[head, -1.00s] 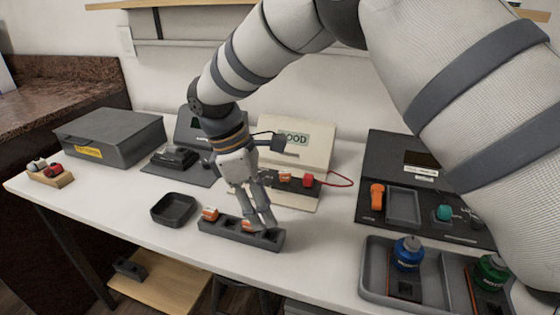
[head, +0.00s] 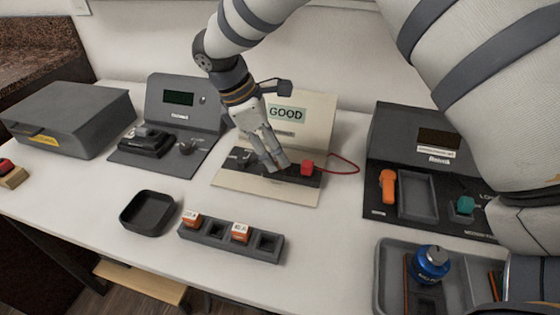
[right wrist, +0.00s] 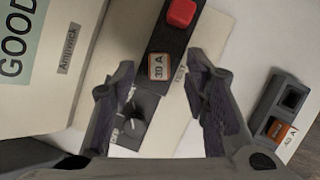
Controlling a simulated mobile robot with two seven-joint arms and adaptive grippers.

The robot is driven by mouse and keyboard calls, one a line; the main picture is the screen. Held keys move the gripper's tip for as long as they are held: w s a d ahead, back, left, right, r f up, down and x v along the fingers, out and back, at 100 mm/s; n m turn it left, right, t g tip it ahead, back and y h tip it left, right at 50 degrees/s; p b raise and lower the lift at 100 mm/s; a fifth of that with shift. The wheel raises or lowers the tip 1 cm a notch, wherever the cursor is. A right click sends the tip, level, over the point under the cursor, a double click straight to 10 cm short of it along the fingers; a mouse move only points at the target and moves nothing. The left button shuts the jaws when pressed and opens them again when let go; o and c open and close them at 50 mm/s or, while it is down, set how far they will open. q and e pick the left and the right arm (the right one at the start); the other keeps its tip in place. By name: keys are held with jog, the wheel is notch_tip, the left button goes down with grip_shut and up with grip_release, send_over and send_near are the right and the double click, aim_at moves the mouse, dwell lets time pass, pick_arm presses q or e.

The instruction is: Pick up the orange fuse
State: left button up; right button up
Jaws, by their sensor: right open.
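My right gripper (head: 277,162) is open and empty, pointing down over the front strip of the cream tester (head: 240,182) with the "GOOD" screen. In the right wrist view, an orange fuse with a pale "30 A" label (right wrist: 161,66) sits on the dark strip, between and beyond the open fingers. The fingers hide this fuse in the head view. Two more orange fuses, a left one (head: 192,218) and a right one (head: 240,232), stand in the dark slotted rack (head: 215,237) on the table. My left gripper is not in view.
A red block (head: 307,168) with a red cable sits beside the fingers on the tester. An empty black tray (head: 148,213) lies left of the rack. A grey tray (head: 388,262) with a blue-capped bottle (head: 431,262) is at the right. Table between rack and grey tray is clear.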

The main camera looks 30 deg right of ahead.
jog(key=shift+x, duration=0.95)
grip_shut()
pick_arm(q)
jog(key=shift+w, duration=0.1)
pick_arm(e)
notch_tip(320, 180, up, 3)
jog(key=shift+w+r, duration=0.15)
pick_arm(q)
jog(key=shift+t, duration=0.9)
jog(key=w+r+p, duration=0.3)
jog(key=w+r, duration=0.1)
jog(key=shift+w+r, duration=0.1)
pick_arm(e)
jog(key=s+a+r, duration=0.6)
jog(key=s+r, duration=0.3)
jog(key=s, duration=0.3)
jog(key=shift+s+r, duration=0.3)
jog(key=shift+s, duration=0.1)
jog(key=shift+a, duration=0.2)
